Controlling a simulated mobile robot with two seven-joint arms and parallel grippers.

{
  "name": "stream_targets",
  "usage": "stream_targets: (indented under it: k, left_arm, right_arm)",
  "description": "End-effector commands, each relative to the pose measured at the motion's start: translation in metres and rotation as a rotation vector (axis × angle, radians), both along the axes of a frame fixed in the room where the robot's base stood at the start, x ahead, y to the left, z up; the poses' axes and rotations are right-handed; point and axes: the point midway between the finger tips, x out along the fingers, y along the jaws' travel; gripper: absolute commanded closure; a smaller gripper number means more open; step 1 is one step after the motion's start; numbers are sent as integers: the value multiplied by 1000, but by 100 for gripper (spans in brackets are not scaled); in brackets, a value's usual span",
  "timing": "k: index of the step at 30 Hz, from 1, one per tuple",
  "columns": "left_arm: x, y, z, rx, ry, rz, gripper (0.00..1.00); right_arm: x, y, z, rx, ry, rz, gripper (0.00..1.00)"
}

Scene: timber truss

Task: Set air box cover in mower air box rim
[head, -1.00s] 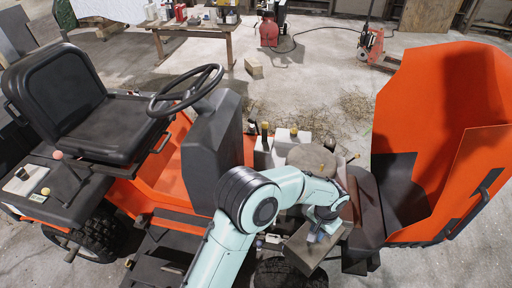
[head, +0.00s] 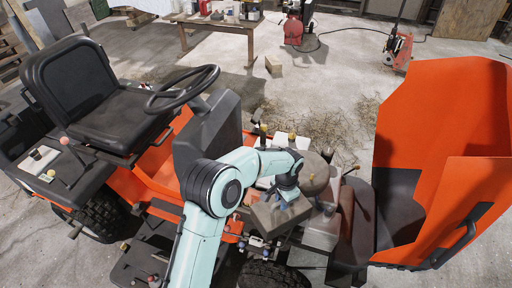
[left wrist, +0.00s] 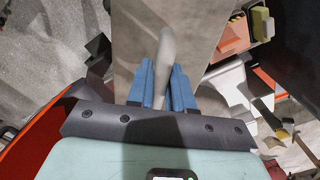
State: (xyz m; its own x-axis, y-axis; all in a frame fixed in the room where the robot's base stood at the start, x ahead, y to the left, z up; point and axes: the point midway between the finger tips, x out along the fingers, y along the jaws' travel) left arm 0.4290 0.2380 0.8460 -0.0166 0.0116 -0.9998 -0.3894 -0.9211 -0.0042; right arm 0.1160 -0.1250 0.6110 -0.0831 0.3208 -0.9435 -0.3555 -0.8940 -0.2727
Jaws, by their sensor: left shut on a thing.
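The air box cover (head: 278,214) is a flat grey-brown plate held over the mower's engine bay. My left gripper (head: 287,194) is above it, shut on its upright handle. In the left wrist view the pale handle (left wrist: 165,62) stands between the blue fingers of the gripper (left wrist: 161,88), and the plate (left wrist: 205,25) spreads beyond them. A pale grey box (head: 322,232) beside the plate on the right may be the air box; I cannot make out its rim for sure. My right gripper is not in view.
The raised orange hood (head: 430,150) stands to the right. A round grey-brown engine part (head: 316,172) is just behind the plate. The steering wheel (head: 184,88) and black seat (head: 80,95) are to the left. The floor behind the mower has free room.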

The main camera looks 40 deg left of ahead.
Motion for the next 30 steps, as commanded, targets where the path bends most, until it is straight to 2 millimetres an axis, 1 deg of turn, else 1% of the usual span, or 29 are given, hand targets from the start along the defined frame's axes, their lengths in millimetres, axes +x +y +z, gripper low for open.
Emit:
stream_targets:
  k: [1, 5, 9, 12, 15, 18, 21, 24, 30]
  left_arm:
    - [8, 16, 14, 1, -2, -60, 100]
    - [20, 51, 36, -2, 2, -255, 100]
    - [32, 89, 61, -7, 2, -462, 100]
    - [39, 114, 77, -10, -2, -597, 100]
    - [44, 135, 91, -13, -7, -707, 100]
    - [47, 148, 99, -15, -9, -789, 100]
    - [48, 156, 103, -17, -10, -839, 100]
    - [47, 160, 103, -18, -9, -861, 100]
    - [46, 160, 102, -19, -8, -865, 100]
  right_arm:
    - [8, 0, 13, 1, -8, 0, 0]
    - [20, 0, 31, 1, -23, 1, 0]
    - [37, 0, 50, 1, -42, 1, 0]
    - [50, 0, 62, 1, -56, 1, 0]
    - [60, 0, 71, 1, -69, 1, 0]
    - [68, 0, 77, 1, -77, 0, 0]
    - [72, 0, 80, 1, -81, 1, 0]
    - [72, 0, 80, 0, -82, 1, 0]
    - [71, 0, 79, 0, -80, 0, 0]
